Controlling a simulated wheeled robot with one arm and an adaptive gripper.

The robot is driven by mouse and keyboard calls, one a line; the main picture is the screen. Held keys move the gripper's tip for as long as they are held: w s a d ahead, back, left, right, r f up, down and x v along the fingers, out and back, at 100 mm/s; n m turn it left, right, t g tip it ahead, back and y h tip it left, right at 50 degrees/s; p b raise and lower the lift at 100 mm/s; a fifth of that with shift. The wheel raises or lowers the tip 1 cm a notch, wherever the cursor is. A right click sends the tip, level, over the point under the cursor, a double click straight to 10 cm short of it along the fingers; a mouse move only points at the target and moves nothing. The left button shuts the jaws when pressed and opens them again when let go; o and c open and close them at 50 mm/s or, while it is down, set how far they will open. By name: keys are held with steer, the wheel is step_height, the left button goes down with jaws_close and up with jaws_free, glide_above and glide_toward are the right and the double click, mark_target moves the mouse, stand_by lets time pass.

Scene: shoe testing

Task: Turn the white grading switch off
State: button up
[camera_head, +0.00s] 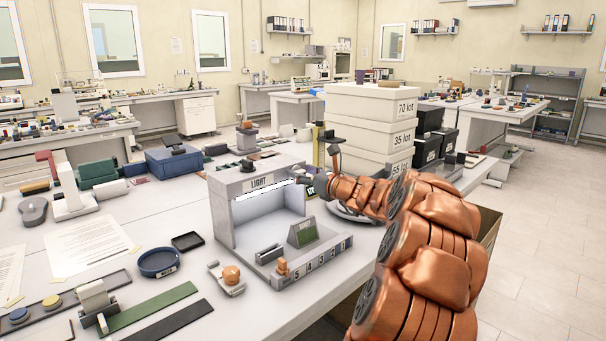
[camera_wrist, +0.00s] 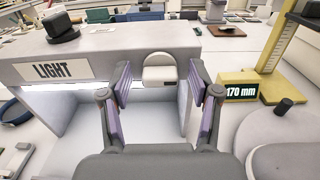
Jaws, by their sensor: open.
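The grey light booth marked LIGHT (camera_head: 221,190) stands on the table, with its inside strip lit. In the wrist view a white rounded switch (camera_wrist: 159,73) sits at the booth's (camera_wrist: 130,45) top front edge, right of the LIGHT label (camera_wrist: 64,71). My gripper (camera_wrist: 160,83) is open, with one finger on each side of the switch and visible gaps to both. I cannot tell whether the fingers overlap it in depth. In the head view my gripper (camera_head: 318,181) is at the booth's upper right corner, and the switch cannot be made out there.
A yellow gauge reading 170 mm (camera_wrist: 253,88) stands close right of my gripper, beside a round grey device (camera_wrist: 285,150). A dark knob-like object (camera_wrist: 60,25) sits on the booth top. Stacked white lot boxes (camera_head: 372,115) stand behind my arm.

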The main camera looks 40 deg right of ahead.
steer(key=c, duration=1.1)
steer(key=shift+c, duration=0.2)
steer(key=shift+a+n, duration=0.1)
steer(key=shift+n, duration=0.3)
steer(key=shift+n+b, duration=0.45)
steer(key=shift+n, duration=0.55)
steer(key=n+b, duration=0.4)
steer(key=n, duration=0.1)
steer(key=n+b, duration=0.9)
steer(key=n, duration=0.1)
steer(key=shift+a+f+b, duration=0.15)
steer(key=shift+f+b, duration=0.15)
steer(key=shift+r, duration=0.1)
